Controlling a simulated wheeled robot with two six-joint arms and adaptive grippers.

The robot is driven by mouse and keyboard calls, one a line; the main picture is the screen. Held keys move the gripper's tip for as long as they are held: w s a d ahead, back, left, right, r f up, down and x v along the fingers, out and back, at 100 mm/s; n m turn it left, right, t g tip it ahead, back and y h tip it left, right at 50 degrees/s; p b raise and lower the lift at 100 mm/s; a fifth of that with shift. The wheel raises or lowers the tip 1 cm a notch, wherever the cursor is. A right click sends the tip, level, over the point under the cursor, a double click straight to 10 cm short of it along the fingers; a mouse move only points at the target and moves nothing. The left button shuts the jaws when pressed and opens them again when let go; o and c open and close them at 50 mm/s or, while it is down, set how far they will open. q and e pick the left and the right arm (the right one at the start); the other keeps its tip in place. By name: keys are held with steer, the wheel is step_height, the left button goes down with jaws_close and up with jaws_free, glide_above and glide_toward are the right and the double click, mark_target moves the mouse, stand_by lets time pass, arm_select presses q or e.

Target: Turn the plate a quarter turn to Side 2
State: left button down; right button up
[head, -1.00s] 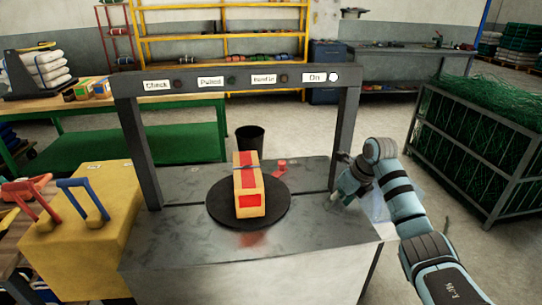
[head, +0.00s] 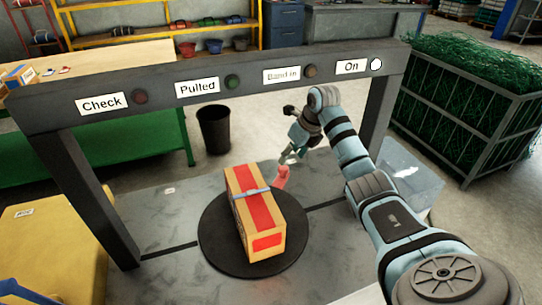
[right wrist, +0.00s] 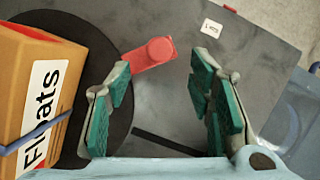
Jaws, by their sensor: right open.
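The plate (head: 212,245) is a round black disc on the grey bench top. An orange box (head: 258,212) with a red stripe and a blue strap stands on it; in the right wrist view the box (right wrist: 12,85) has a "Floats" label. A red handle (head: 281,176) sticks out at the plate's far right edge. My right gripper (head: 289,154) is open and empty, just beyond the handle. In the right wrist view the red handle (right wrist: 152,52) shows ahead, between the open fingers (right wrist: 160,75), with no clear contact. My left gripper is out of view.
A dark frame (head: 205,85) with labels and lamps spans the bench; the lamp at "On" (head: 376,64) is white. A small label (right wrist: 212,27), perhaps "Side 1", lies on the bench top. A black bin (head: 214,130) stands behind. A cage of green net (head: 470,110) is at right.

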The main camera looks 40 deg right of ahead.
mark_target(284, 167)
steer(key=b+x, duration=0.1)
steer(key=x, duration=0.5)
steer(key=shift+w+a+f+b, duration=0.1)
steer(key=shift+w+f+b, duration=0.05)
steer(key=shift+f+b, duration=0.2)
steer(key=shift+w+f, duration=0.15)
steer(key=shift+f, duration=0.05)
steer(key=shift+r, duration=0.1)
jaws_close()
